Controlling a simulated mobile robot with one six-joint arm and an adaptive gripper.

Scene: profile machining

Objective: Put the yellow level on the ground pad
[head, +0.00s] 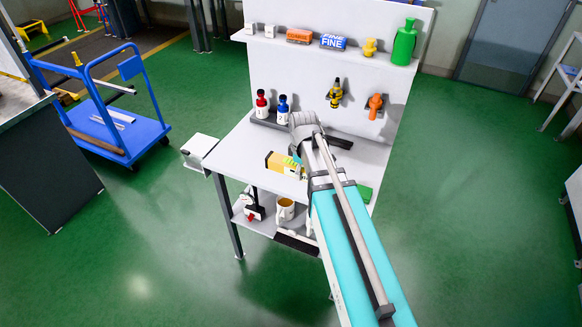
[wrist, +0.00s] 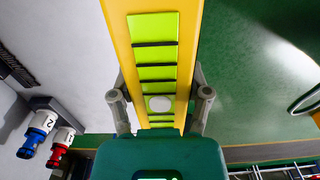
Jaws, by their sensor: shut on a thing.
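The yellow level (wrist: 189,25) is a long yellow bar with bright green panels split by dark bands and a pale round spot. In the wrist view it lies between the two grey fingers of my gripper (wrist: 160,96), which is shut on it. In the head view the level (head: 283,162) shows above the worktable, its one end sticking out left of my arm. My arm hides the rest of it and most of the gripper (head: 301,170).
The white worktable (head: 228,152) has a red bottle (head: 262,104) and a blue bottle (head: 283,109) at the back. Its upright board holds a drill (head: 335,93) and an orange tool (head: 376,104). A mug (head: 286,210) stands below. A blue trolley (head: 110,130) is left; green floor is open around.

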